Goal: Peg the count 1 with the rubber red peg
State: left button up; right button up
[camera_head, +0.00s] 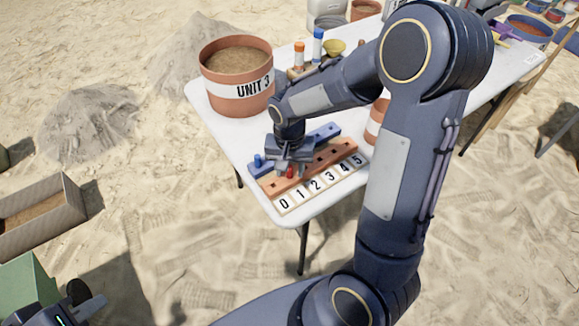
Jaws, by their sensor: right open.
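A brick-red peg board (325,158) with a row of holes lies on the white table (217,118), behind number cards 0 to 5. The red peg (290,172) stands at the board's hole by the card 1 (300,194), directly below my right gripper (289,165). I cannot tell how deep it sits. My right gripper is open, pointing down with its fingers close around or just above the peg's top; the wrist hides part of the boards. My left gripper (88,304) is at the bottom left, away from the table, partly cut off; its jaw state is unclear.
A blue board (326,132) with a blue peg (258,160) lies behind the red board. A sand-filled UNIT 3 bucket (238,85) stands behind left. Orange and blue bottles (318,47) stand further back. My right arm covers the table's right part.

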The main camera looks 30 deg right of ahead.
aim_at(290, 167)
notch_tip(290, 167, up, 7)
jog(key=shift+r+p, duration=0.2)
jog(key=shift+p, duration=0.25)
jog(key=shift+r, duration=0.2)
jog(key=shift+s+r, duration=0.1)
jog(key=shift+r, duration=0.1)
jog(key=s+a+r+n+t+y+p, duration=0.2)
jog(key=s+r, duration=0.3)
jog(key=s, duration=0.3)
jog(key=s+a+r+n+t+y+p, duration=0.1)
jog(key=s+a+r+n+t+p, duration=0.1)
jog(key=s+r, duration=0.3)
jog(key=shift+s+n+t+y, duration=0.45)
jog(key=shift+s+t, duration=0.35)
jog(key=shift+s, duration=0.95)
jog(key=shift+r, duration=0.15)
